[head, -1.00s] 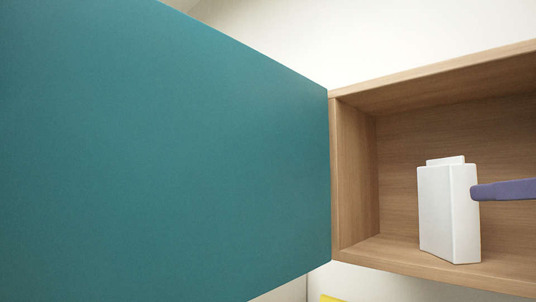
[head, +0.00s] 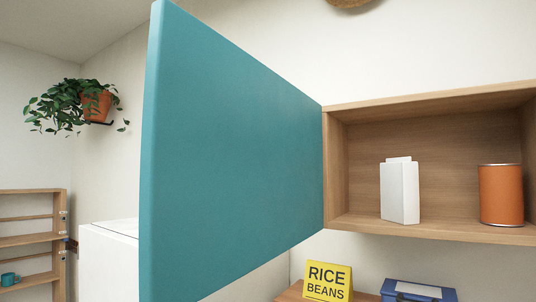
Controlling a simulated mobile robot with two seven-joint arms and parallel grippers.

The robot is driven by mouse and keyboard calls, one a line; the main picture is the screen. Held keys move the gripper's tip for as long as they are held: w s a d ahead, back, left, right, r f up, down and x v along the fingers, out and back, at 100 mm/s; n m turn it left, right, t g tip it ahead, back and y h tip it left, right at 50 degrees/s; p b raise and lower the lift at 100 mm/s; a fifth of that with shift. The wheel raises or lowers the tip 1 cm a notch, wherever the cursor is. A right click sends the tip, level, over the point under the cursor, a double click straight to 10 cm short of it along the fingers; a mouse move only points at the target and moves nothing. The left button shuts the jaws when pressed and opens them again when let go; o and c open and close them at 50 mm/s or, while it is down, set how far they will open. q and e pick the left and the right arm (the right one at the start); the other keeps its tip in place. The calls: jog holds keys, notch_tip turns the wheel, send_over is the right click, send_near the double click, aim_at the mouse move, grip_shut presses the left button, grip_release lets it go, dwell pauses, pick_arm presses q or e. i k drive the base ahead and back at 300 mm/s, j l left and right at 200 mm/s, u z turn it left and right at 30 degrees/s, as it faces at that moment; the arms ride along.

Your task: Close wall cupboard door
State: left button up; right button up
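The teal wall cupboard door (head: 235,165) stands wide open in the head view, swung out toward me on its hinge at the cupboard's left side. The wooden wall cupboard (head: 430,236) is open to view on the right. Inside it a white carton (head: 400,192) stands upright at the middle, and an orange canister (head: 501,194) stands to its right. Neither of my grippers shows in the view.
A yellow "RICE BEANS" box (head: 328,281) and a blue box (head: 418,291) are below the cupboard. A potted plant (head: 97,106) hangs on the left wall. A wooden shelf (head: 30,240) and a white appliance (head: 108,262) stand at the left, partly behind the door.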

aim_at(231, 179)
jog(key=i+j+z, duration=0.2)
jog(key=j+z, duration=0.2)
jog(key=i+j+z, duration=0.15)
jog(key=j+z, duration=0.25)
jog(key=j, duration=0.2)
jog(key=j+z, duration=0.4)
jog(key=j, duration=0.15)
jog(key=j+z, duration=0.4)
jog(key=j, duration=0.2)
